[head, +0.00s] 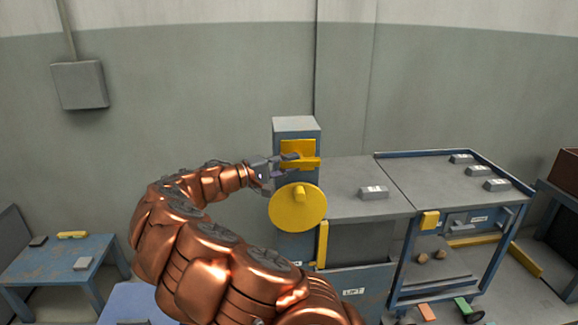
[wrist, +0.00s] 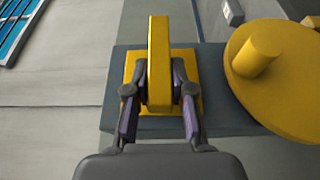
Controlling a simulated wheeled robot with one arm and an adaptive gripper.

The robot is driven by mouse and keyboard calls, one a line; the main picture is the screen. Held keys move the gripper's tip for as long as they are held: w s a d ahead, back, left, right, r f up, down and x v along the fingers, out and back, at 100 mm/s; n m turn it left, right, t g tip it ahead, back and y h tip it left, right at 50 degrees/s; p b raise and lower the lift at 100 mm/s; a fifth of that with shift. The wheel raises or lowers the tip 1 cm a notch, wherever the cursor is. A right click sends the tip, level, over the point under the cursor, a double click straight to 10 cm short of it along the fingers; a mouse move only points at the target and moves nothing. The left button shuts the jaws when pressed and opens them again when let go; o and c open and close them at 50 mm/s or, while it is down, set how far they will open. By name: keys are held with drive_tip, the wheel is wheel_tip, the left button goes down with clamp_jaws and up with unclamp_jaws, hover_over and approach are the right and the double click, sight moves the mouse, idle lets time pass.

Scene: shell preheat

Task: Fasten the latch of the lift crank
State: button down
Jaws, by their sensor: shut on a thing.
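The lift crank is a yellow disc (head: 297,208) with a stubby knob, on the front of a blue-grey post (head: 296,126). It also shows at the right of the wrist view (wrist: 285,75). Above the disc in the head view, the yellow latch (head: 300,161) sits on a square yellow plate. In the wrist view the latch bar (wrist: 159,65) stands between my fingers. My gripper (wrist: 160,90) is shut on this bar, with one finger on each side. In the head view my gripper (head: 285,166) reaches the latch from the left.
A grey bench (head: 345,200) with a metal block (head: 373,192) adjoins the post on the right. Beyond it stands a blue-framed table (head: 440,185) with several blocks. A low blue table (head: 60,262) is at the left. A wall box (head: 79,85) hangs at upper left.

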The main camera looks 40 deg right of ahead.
idle(0.4)
drive_tip(key=c, duration=1)
unclamp_jaws()
drive_tip(key=shift+a, duration=0.1)
drive_tip(key=v, duration=1.1)
drive_tip(key=shift+a+f, duration=0.15)
drive_tip(key=shift+a, duration=0.25)
drive_tip(key=shift+w, duration=0.15)
